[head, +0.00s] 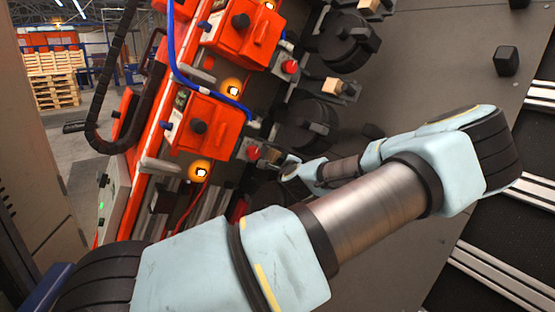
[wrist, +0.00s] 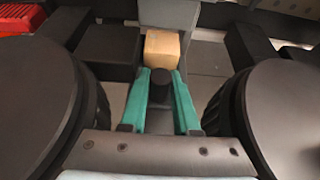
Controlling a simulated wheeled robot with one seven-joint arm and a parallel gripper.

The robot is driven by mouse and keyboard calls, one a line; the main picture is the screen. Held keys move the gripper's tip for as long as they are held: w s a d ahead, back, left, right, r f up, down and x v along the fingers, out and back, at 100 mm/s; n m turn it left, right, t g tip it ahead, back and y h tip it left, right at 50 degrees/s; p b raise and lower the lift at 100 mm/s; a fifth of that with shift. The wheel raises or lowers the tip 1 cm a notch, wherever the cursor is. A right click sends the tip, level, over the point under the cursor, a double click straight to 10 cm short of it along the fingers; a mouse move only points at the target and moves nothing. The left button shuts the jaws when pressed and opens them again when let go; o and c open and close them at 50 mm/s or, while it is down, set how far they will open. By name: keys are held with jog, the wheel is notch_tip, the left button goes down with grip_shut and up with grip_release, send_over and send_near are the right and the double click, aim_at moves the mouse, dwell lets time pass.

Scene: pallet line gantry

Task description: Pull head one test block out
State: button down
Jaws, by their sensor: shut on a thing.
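In the wrist view, the tan wooden test block (wrist: 162,46) sits between dark holders, just beyond a round black knob. My gripper (wrist: 161,72) has two teal fingers, shut on the block's near end. The block's far end meets a grey part. In the head view, my arm reaches to the nearest head, and its wrist hides most of that head. I cannot read any head number.
Two more heads carry tan blocks, one at the middle (head: 332,85) and one at the top (head: 368,5). Large dark rollers (wrist: 35,100) flank my gripper closely on both sides. Orange housings (head: 205,122) and a blue hose (head: 180,70) stand to the left.

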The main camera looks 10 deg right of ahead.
jog(key=shift+s, duration=0.1)
jog(key=shift+s+d+p, duration=0.1)
jog(key=shift+s+d, duration=0.45)
jog(key=shift+s, duration=0.55)
jog(key=shift+s+d+p, duration=0.1)
jog(key=shift+s+d, duration=0.45)
jog(key=shift+s, duration=0.6)
jog(key=shift+s+d+p, duration=0.1)
jog(key=shift+s+d, duration=0.45)
jog(key=shift+s, duration=0.55)
jog(key=shift+s+d+f, duration=0.1)
jog(key=shift+s+d, duration=0.3)
jog(key=shift+s, duration=0.5)
jog(key=shift+s+d+r, duration=0.1)
jog(key=shift+s+d, duration=0.35)
jog(key=shift+s, duration=0.4)
jog(key=shift+s+d+f, duration=0.1)
jog(key=shift+s+d, duration=0.3)
jog(key=shift+s, duration=0.5)
jog(key=c, duration=0.7)
grip_release()
jog(key=shift+s, duration=0.1)
jog(key=shift+p+v, duration=1.6)
jog(key=shift+v, duration=2.85)
